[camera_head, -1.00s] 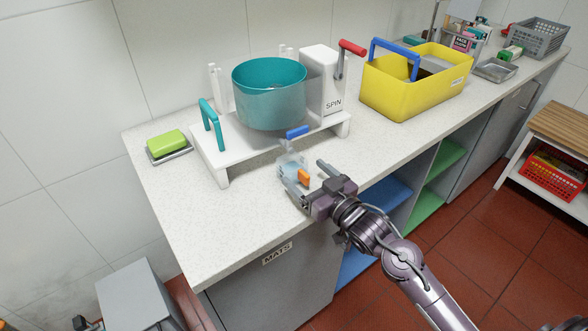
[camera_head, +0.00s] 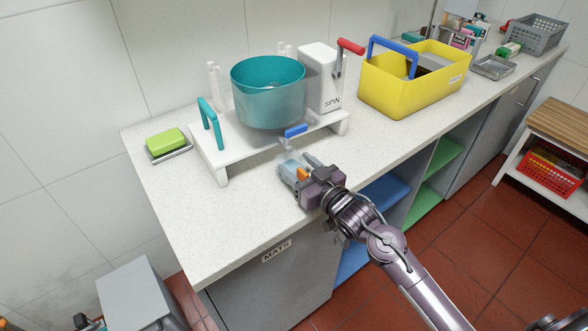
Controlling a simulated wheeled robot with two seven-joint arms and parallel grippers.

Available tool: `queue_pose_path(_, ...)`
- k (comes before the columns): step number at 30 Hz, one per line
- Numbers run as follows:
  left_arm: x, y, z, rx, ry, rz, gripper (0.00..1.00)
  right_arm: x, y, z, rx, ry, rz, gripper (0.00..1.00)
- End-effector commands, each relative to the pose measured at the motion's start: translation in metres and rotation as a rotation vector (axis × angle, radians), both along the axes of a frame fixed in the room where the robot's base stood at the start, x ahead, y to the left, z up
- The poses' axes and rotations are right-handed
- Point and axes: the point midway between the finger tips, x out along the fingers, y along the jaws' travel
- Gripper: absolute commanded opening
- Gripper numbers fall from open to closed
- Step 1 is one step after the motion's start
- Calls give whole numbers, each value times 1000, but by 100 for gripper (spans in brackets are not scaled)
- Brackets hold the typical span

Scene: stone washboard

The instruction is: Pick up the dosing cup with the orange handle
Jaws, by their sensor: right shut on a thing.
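The dosing cup (camera_head: 287,167) is a clear, bluish cup at the counter's front edge, below the spinner stand. Its orange handle (camera_head: 303,174) lies between the fingers of my right gripper (camera_head: 301,171). The right gripper is shut on the handle, and the fingers hide part of the cup. I cannot tell whether the cup still touches the counter. My left gripper is not in view.
A white stand (camera_head: 245,147) holds a teal tub (camera_head: 268,95), with a blue lever (camera_head: 296,130) just behind the cup. A yellow caddy (camera_head: 413,85) stands right. Green soap (camera_head: 165,139) lies left. The counter's front left (camera_head: 205,235) is clear.

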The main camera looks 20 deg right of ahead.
Motion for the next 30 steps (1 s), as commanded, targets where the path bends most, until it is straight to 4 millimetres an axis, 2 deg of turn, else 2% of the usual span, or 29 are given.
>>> queue_pose_path(8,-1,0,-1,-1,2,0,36,0,0,2,0,-1,0,33)
queue_pose_path(18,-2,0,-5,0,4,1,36,0,-1,16,0,-2,-1,33)
queue_pose_path(25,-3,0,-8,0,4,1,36,-18,-7,14,0,0,-1,33)
queue_pose_path(30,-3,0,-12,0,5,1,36,-40,-15,13,-1,2,0,33)
